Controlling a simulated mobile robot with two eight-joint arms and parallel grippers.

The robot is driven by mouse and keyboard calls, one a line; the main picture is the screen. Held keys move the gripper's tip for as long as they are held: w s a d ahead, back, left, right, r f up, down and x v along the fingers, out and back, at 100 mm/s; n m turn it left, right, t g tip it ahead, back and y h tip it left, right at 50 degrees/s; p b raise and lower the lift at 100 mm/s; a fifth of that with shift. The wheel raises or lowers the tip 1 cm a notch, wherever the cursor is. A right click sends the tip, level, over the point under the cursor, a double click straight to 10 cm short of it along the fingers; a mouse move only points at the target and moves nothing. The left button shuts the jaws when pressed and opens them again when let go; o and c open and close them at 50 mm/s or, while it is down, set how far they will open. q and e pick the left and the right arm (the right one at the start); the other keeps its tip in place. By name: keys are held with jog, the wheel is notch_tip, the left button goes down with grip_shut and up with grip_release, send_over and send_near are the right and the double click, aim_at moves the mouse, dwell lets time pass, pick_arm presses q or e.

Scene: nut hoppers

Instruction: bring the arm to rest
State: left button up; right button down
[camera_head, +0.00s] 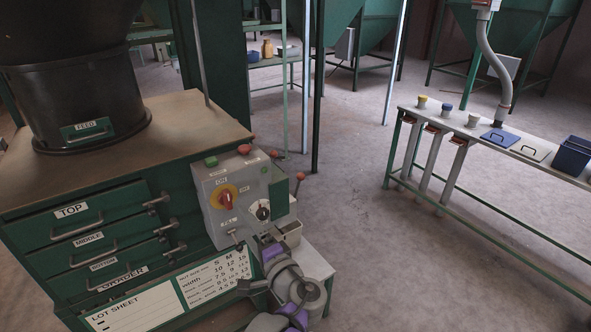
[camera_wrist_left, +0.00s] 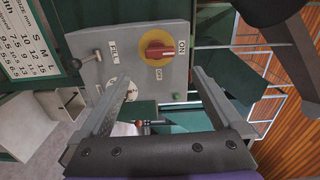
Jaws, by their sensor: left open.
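My left arm (camera_head: 285,285), grey with purple bands, comes up from the bottom edge in the head view. Its gripper (camera_head: 266,240) is just in front of and below the grey control box (camera_head: 215,218), partly hidden by its own wrist. In the left wrist view the two jaws (camera_wrist_left: 158,85) are spread apart with nothing between them. Beyond them is the control box's face (camera_wrist_left: 130,45), with a red knob on a yellow disc (camera_wrist_left: 158,51) and a lever by the FILL label (camera_wrist_left: 76,63). I cannot tell whether the jaws touch the box. My right gripper does not show.
A green drawer cabinet (camera_head: 110,235) with labelled drawers and a black FEED drum (camera_head: 75,95) stands at left. A lot sheet (camera_head: 135,308) is on its lower front. A long bench (camera_head: 480,135) with cups and bins stands at right. The floor (camera_head: 350,190) between is clear.

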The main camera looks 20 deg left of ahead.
pick_arm(q)
jog(key=s+a+f+n+g+h+p, duration=0.1)
jog(key=s+f+n+g+h, duration=0.15)
jog(key=s+f, duration=0.3)
jog(key=s+a+f+n+g+h, duration=0.2)
jog(key=s+f+g+h, duration=0.15)
jog(key=s, duration=0.35)
jog(key=s+d+f+n+h+p, duration=0.1)
jog(key=s+d+f+n+h, duration=0.2)
jog(key=d, duration=0.7)
jog(key=s+f+h, duration=0.2)
jog(key=s+h, duration=0.2)
jog(key=s, duration=0.1)
jog(key=shift+s+f+h, duration=0.2)
jog(key=shift+s+h, duration=0.1)
jog(key=shift+a+n, duration=0.1)
jog(key=shift+n, duration=0.15)
dwell(1.0)
